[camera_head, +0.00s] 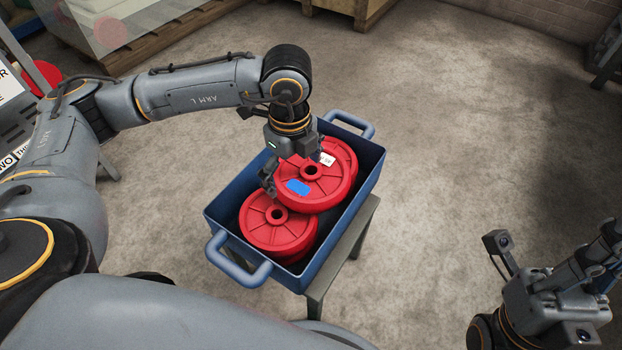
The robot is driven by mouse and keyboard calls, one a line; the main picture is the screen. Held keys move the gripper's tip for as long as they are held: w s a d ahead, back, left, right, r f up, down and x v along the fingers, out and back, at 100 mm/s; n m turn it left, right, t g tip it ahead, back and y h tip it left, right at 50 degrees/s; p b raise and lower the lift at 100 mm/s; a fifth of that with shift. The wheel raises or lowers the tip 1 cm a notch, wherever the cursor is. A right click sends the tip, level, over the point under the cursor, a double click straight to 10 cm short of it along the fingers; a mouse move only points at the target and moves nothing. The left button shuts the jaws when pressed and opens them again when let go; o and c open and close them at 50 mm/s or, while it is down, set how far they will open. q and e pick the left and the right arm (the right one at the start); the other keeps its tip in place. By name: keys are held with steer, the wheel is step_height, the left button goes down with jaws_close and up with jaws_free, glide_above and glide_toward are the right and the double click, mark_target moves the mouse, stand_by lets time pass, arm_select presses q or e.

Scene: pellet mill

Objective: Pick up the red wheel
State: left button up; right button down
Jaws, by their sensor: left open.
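Red spoked wheels lie in a blue bin (222,222) with a handle at each end. The top red wheel (325,192) has a blue patch on its face and overlaps the others. A second red wheel (265,235) lies nearer me, lower in the bin. Another red wheel (346,152) shows partly behind the top one, near a white label. My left gripper (288,168) is open over the top wheel's far left rim, one finger beside that rim. Contact cannot be told. My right gripper (560,290) is at the lower right, away from the bin; its jaw state is unclear.
The bin rests on a grey stand (345,250). Wooden pallets (170,38) lie at the back left, and a wooden crate (355,8) stands at the back. The concrete floor (470,130) to the right of the bin is clear.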

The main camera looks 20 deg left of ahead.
arm_select(q)
steer(key=shift+f, duration=1.2)
steer(key=c, duration=1.9)
steer(key=shift+r, duration=0.2)
steer(key=shift+c, duration=0.2)
